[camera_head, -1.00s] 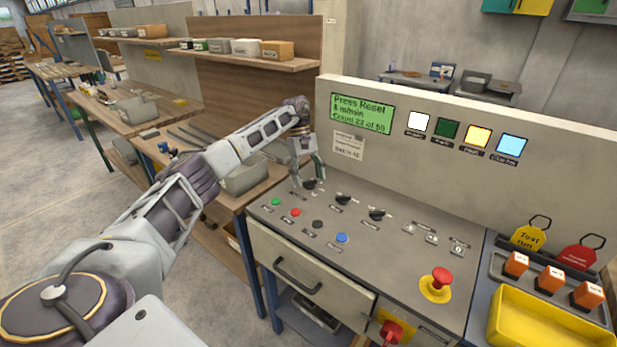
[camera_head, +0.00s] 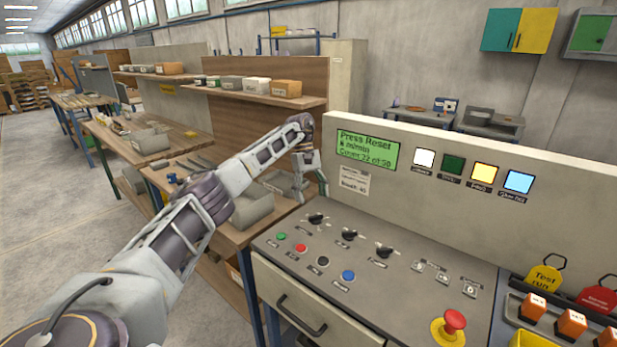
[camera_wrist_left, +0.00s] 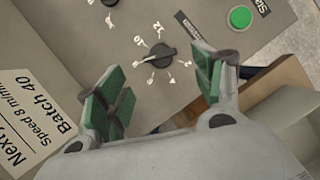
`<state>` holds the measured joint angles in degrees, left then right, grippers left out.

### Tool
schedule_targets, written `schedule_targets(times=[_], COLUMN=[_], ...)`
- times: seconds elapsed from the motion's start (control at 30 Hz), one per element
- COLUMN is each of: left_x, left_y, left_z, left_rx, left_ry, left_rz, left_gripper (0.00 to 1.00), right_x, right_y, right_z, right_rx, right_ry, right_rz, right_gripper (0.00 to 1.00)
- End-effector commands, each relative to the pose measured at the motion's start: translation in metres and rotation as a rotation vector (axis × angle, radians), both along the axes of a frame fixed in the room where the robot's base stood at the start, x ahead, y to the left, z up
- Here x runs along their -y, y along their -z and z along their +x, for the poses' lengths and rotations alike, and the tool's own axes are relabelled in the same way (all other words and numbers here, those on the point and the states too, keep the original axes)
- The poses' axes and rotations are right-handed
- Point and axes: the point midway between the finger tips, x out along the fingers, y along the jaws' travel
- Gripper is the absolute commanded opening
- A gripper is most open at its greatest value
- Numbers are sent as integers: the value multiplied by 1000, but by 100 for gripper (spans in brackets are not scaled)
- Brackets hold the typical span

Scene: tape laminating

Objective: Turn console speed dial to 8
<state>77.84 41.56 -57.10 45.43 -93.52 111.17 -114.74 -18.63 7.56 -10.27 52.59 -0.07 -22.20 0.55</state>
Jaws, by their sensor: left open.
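The speed dial (camera_head: 316,218) is the leftmost of three black knobs on the console's sloped panel. In the left wrist view the dial (camera_wrist_left: 162,57) is clear, with a number scale around it; its pale-tipped end points left, just past the 10, at a mark I cannot read surely. My left gripper (camera_head: 311,190) hangs above the dial, open and empty. In the left wrist view its green-padded fingers (camera_wrist_left: 160,88) are spread wide, apart from the knob. The green screen (camera_head: 367,150) reads "Press Reset" with a m/min line. My right gripper is not visible.
Two more black knobs (camera_head: 349,235) (camera_head: 383,251) stand right of the dial. Coloured buttons (camera_head: 301,249) lie in front, with a red emergency stop (camera_head: 454,321) at front right. A paper note (camera_wrist_left: 30,125) reads "Speed 8 m/min". The upright back panel (camera_head: 450,215) stands close behind.

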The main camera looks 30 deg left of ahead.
Motion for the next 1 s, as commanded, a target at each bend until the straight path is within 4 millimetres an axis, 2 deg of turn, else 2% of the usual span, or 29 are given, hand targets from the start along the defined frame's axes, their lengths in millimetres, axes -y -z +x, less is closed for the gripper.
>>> schedule_targets(times=[0.1, 0.5, 1.0], left_x=[-4, -16, -20], left_y=[-13, -45, -55], left_z=[3, 10, 11], left_rx=[3, 2, 1], left_ry=[0, 0, 1], left_rz=[-2, -1, -1], left_gripper=[68, 68, 68], right_x=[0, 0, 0], right_y=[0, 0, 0], right_z=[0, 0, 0], right_rx=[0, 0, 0], right_ry=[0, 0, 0], right_rz=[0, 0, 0], right_gripper=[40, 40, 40])
